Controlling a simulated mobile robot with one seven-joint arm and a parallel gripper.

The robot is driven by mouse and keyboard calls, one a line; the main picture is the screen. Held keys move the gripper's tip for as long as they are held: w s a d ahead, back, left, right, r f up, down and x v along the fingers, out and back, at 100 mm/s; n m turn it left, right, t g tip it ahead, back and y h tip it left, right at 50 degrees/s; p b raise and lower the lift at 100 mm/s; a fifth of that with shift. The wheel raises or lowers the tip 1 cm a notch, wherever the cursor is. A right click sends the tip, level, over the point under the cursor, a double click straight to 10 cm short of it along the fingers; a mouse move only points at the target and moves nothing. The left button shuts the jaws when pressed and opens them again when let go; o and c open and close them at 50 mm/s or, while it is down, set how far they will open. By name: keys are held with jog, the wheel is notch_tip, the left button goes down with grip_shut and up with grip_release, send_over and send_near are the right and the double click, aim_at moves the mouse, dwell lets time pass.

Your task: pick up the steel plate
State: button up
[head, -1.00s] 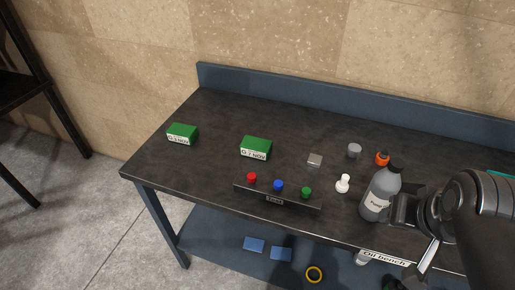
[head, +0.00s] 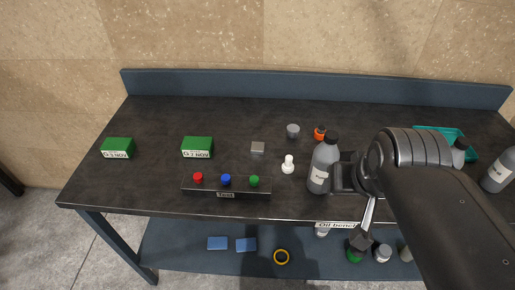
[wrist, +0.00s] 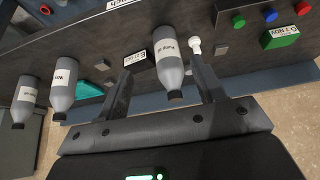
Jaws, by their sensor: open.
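A small light-grey square piece, which looks like the steel plate (head: 257,147), lies flat on the dark bench top, behind the strip of coloured knobs. It also shows in the wrist view as a small grey square (wrist: 222,50), just outside the right finger. My gripper (head: 345,172) is open, well to the right of the plate, beside a grey pump oil bottle (head: 324,165). In the wrist view the bottle appears between the two fingers (wrist: 163,80); I cannot tell whether it touches them.
A white pawn-shaped piece (head: 288,164) stands between plate and bottle. A grey cylinder (head: 293,130) and an orange-capped item (head: 320,133) stand behind. Two green boxes (head: 197,147) are at left. The knob strip (head: 226,188) lies in front. A teal tray (head: 447,142) is at right.

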jog(key=shift+o, duration=0.3)
jog(key=w+d+f+m+g+y, duration=0.25)
jog(key=w+d+m, duration=0.65)
jog(key=w+m, duration=0.55)
jog(key=w+d+f+m+g, duration=0.1)
jog(key=w+d+f+m, duration=0.2)
jog(key=m, duration=0.4)
jog(key=w+d+f+m+g+h, duration=0.1)
jog(key=w+d+f+m, duration=0.2)
jog(key=d+f+m, duration=0.2)
jog(key=w+d+f+m+g+h, duration=0.1)
jog(key=w+d+f+m, duration=0.2)
jog(key=d+m, duration=0.5)
jog(key=shift+f+m+h, duration=0.25)
jog(key=shift+f+m, duration=0.1)
jog(key=shift+f, duration=0.35)
jog(key=shift+w+f, duration=0.15)
jog(key=shift+f, duration=1.35)
jog(key=shift+w+f, duration=0.1)
jog(key=shift+f, duration=1.35)
